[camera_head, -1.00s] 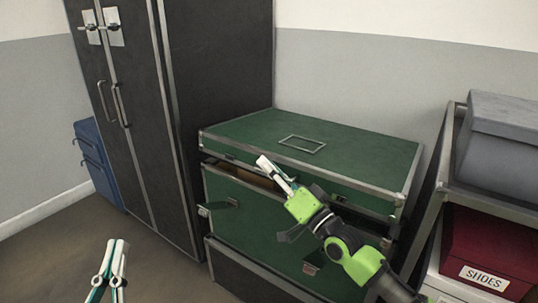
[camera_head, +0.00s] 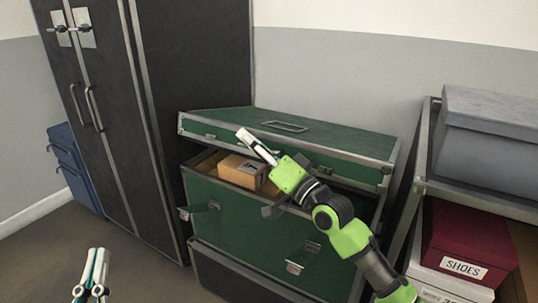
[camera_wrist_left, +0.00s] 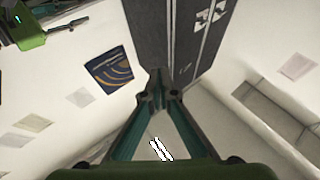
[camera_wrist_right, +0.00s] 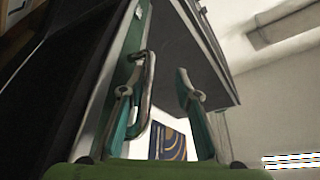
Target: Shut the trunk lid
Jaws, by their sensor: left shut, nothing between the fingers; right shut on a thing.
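The green trunk (camera_head: 245,215) stands against the wall with its lid (camera_head: 330,142) partly raised. A gap along the front shows a brown box (camera_head: 243,171) inside. My right gripper (camera_head: 246,137) is at the front edge of the lid, left of its middle, shut on the lid; its exact hold is unclear.
A tall black wardrobe (camera_head: 195,90) stands close at the trunk's left. At the right, a metal rack (camera_head: 412,165) holds a grey box (camera_head: 490,125) and a red box labelled SHOES (camera_head: 465,235). Open latches (camera_head: 300,258) hang on the trunk front. The floor at front left is free.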

